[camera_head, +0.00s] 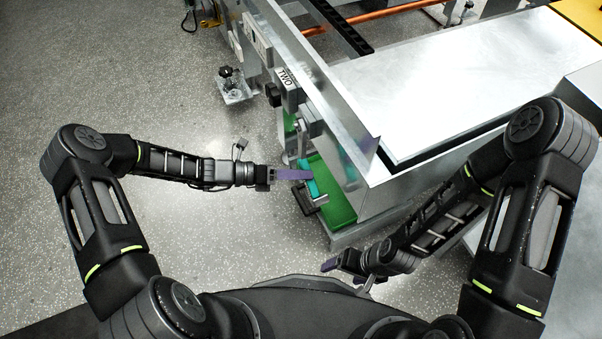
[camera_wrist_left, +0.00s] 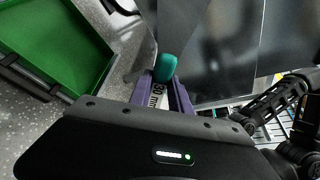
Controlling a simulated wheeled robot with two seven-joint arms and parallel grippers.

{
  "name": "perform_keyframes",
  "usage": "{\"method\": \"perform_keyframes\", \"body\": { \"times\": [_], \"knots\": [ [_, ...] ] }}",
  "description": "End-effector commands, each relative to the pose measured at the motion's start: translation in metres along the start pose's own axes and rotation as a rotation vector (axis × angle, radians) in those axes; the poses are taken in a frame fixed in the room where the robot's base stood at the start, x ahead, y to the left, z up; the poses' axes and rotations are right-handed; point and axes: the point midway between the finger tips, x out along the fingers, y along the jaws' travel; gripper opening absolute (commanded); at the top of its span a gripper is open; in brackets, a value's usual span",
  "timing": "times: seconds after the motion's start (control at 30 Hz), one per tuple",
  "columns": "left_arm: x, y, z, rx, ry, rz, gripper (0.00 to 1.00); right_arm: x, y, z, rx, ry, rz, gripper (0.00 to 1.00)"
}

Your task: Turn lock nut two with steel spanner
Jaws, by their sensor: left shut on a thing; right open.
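My left gripper (camera_head: 302,172) has purple fingers and is shut on the steel spanner, beside the machine's front post. The spanner's teal part (camera_head: 308,185) shows at the fingertips. In the left wrist view the spanner's teal part (camera_wrist_left: 165,67) stands out beyond the fingers (camera_wrist_left: 172,95), with a "30 mm" label between them. The spanner's steel jaw cannot be made out clearly. A "TWO" sign (camera_head: 286,79) is on the machine rail above the gripper; lock nut two itself cannot be told apart from the dark fittings there. My right gripper (camera_head: 345,273) is open, low near my base.
A green tray (camera_head: 338,211) lies low beside the left gripper; it also shows in the left wrist view (camera_wrist_left: 50,50). The slanting metal rail (camera_head: 320,75) and flat metal top (camera_head: 465,75) border the right side. The speckled floor at left is mostly clear.

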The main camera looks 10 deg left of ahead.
Motion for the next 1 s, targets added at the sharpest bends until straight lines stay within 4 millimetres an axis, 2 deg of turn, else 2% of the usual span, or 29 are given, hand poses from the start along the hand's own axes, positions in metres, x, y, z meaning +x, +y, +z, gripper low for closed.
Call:
{"method": "perform_keyframes", "body": {
  "times": [0.27, 0.67, 1.0],
  "knots": [
    [0.0, 0.001, -0.001, 0.005, 0.001, 0.002, 0.0, 0.0, 0.0, 0.0, 0.0, 0.0, 0.0, 0.78],
    [-0.001, 0.019, 0.001, 0.142, 0.001, 0.058, 0.0, 0.005, 0.002, 0.0, 0.0, 0.0, 0.0, 0.78],
    [-0.001, 0.02, 0.001, 0.151, 0.001, 0.063, 0.0, 0.005, 0.002, 0.0, 0.0, 0.0, 0.0, 0.78]
  ]
}}
